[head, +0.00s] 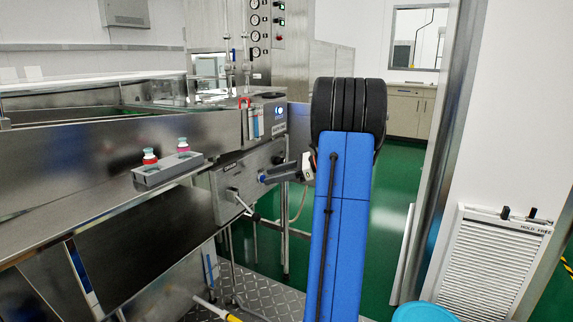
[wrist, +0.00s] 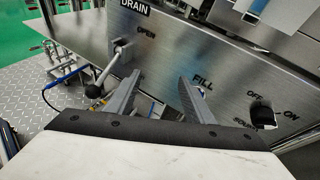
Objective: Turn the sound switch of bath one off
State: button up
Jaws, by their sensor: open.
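The steel control panel (wrist: 160,45) of the bath fills much of the wrist view. The sound switch (wrist: 264,116) is a dark knob with a pale edge at the panel's right, beside the labels OFF, ON and what reads as SOUND. Which way it points I cannot tell.
A drain lever (wrist: 108,65) with a black ball end sticks out left of my gripper. Green floor (head: 395,200) is open behind my arm.

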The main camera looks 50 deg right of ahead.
jog(key=s+d+f+m+t, duration=0.1)
jog(key=s+d+m+t, duration=0.15)
jog(key=d, duration=0.75)
jog(key=m+t+h, duration=0.3)
jog(key=m, duration=0.2)
send_near(281, 162)
jog(key=x, duration=0.7)
jog(key=shift+w+d, duration=0.3)
jog(key=shift+w, duration=0.15)
jog(key=shift+f, duration=0.15)
jog(key=c, duration=1)
